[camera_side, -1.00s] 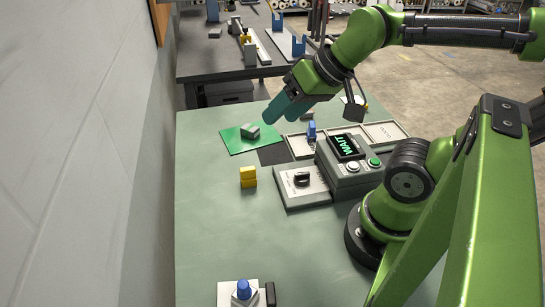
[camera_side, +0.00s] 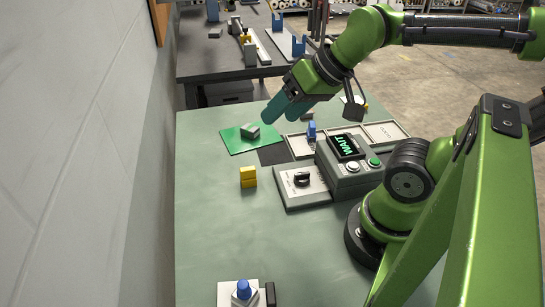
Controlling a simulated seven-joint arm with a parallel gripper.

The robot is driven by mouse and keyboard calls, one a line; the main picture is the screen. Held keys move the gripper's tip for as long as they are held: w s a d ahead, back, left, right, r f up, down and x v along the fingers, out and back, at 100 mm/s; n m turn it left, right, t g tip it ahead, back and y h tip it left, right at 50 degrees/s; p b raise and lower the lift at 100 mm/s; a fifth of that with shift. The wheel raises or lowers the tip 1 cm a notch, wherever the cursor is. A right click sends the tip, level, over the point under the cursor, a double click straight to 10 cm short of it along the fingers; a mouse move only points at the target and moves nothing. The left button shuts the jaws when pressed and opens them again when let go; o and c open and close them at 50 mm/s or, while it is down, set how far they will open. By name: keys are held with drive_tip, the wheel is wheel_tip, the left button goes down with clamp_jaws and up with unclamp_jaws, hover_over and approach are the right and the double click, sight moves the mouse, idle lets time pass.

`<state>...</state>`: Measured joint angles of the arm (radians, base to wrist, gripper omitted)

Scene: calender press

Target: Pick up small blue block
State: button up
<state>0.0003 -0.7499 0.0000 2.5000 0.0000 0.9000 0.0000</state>
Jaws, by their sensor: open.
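The small blue block (camera_side: 311,130) stands in the left part of the light sectioned tray (camera_side: 297,146), behind the control box. My gripper (camera_side: 274,117) hangs above the table, up and to the left of the blue block in the picture. Its teal fingers are open, with nothing seen between them. The fingertips are apart from the blue block and close in the picture to the grey-green block on the green mat.
A grey-green block (camera_side: 250,131) sits on a green mat (camera_side: 233,145). Stacked yellow blocks (camera_side: 248,177) stand mid-table. The control box (camera_side: 347,163) reads WAIT, beside a knob panel (camera_side: 301,188). A blue-topped fixture (camera_side: 243,290) is at the front. The table's left side is clear.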

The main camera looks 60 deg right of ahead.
drive_tip(key=m+g+h, duration=0.4)
drive_tip(key=m+g, duration=0.2)
drive_tip(key=m, duration=0.2)
approach(312, 124)
drive_tip(key=shift+y, duration=0.3)
drive_tip(key=f, duration=0.4)
drive_tip(key=d+f, duration=0.1)
drive_tip(key=f, duration=0.1)
drive_tip(key=shift+w, duration=0.15)
drive_tip(key=shift+w+d+f, duration=0.1)
drive_tip(key=shift+d+f, duration=0.05)
drive_tip(key=shift+f, duration=0.7)
drive_tip(key=shift+w+d+f, duration=0.15)
drive_tip(key=shift+f, duration=0.75)
drive_tip(key=shift+w+d+f, duration=0.1)
drive_tip(key=shift+d+f, duration=0.05)
drive_tip(key=shift+f, duration=0.7)
drive_tip(key=shift+c, duration=0.3)
clamp_jaws()
